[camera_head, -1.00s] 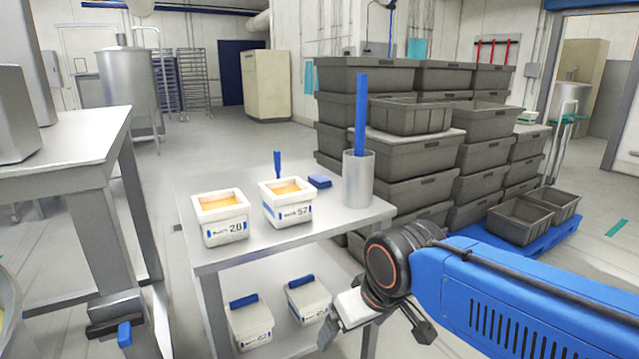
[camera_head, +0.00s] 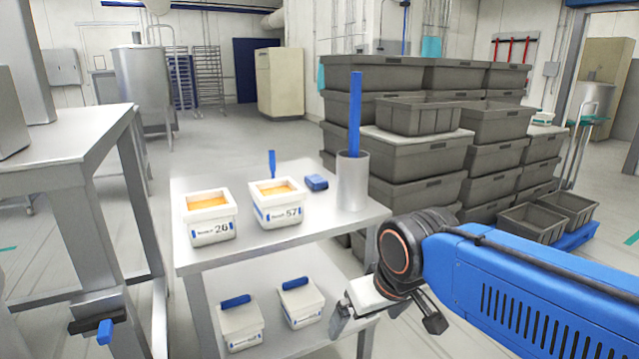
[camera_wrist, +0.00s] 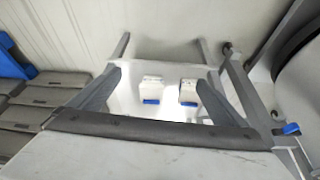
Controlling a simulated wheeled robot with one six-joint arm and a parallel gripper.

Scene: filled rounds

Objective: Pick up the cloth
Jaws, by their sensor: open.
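A small blue folded-looking block (camera_head: 316,182) lies on the top of the steel table (camera_head: 262,237), between the right white tub and the steel cylinder; it may be the cloth, but it is too small to be sure. My gripper (camera_head: 388,318) is open and empty, in front of the table's right side, lower than its top and apart from the block. In the wrist view my gripper's fingers (camera_wrist: 158,100) are spread, with the lower shelf's tubs seen beyond them. The blue block on the table top is not clear in the wrist view.
White tubs with orange contents (camera_head: 209,215) (camera_head: 277,204) stand on the table top. A steel cylinder (camera_head: 352,183) holds a tall blue stick. Lidded tubs (camera_head: 240,325) with blue pieces sit on the lower shelf. Grey crates (camera_head: 420,160) are stacked behind right. Another steel table (camera_head: 75,135) stands left.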

